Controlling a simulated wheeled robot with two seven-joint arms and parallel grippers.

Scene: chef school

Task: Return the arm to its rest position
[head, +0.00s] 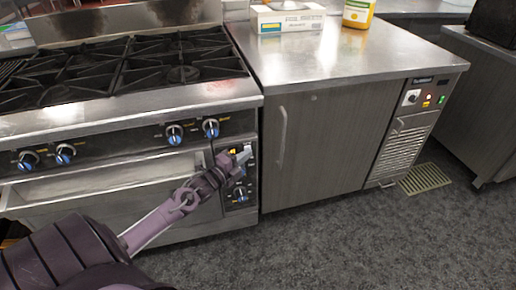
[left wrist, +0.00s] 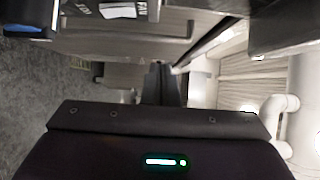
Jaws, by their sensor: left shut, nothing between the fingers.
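My left arm comes in from the lower left in the head view. My left gripper (head: 241,158) is in front of the stove's control panel, near the right end of the oven front. It is shut and empty. In the left wrist view the gripper's dark fingers (left wrist: 162,84) are together, above the dark wrist housing with its lit green indicator. I cannot tell whether the gripper touches the panel. My right gripper is not in view.
The gas stove (head: 130,95) with black grates and blue-marked knobs stands at the left. A steel-topped counter (head: 340,55) with a cabinet is beside it, holding a white box (head: 288,18) and a yellow container (head: 358,12). The grey floor (head: 370,240) in front is clear.

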